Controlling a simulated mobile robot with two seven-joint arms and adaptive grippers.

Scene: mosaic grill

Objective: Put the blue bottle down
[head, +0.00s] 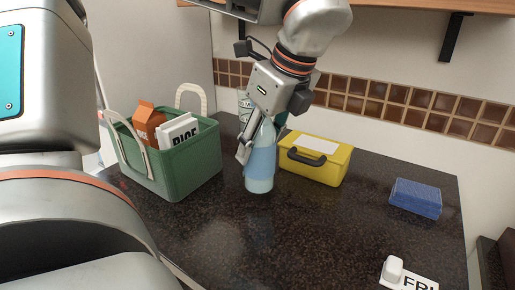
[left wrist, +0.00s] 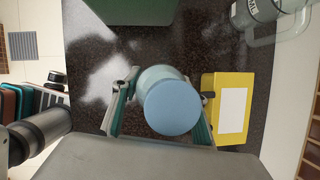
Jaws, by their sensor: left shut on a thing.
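A light blue bottle (head: 261,165) stands upright over the dark speckled counter (head: 225,240), between a green basket and a yellow box. My left gripper (head: 247,148) comes down from above and is shut on the bottle at its upper part. In the left wrist view the bottle (left wrist: 172,104) shows end-on between the two fingers (left wrist: 160,115). The base appears to be at the counter surface, but I cannot tell whether it touches. My right gripper is in neither view.
A green basket (head: 182,172) holding an orange carton (head: 147,122) and a rice box (head: 177,131) stands left. A yellow box (head: 325,168) with a dark handle is close on the right.

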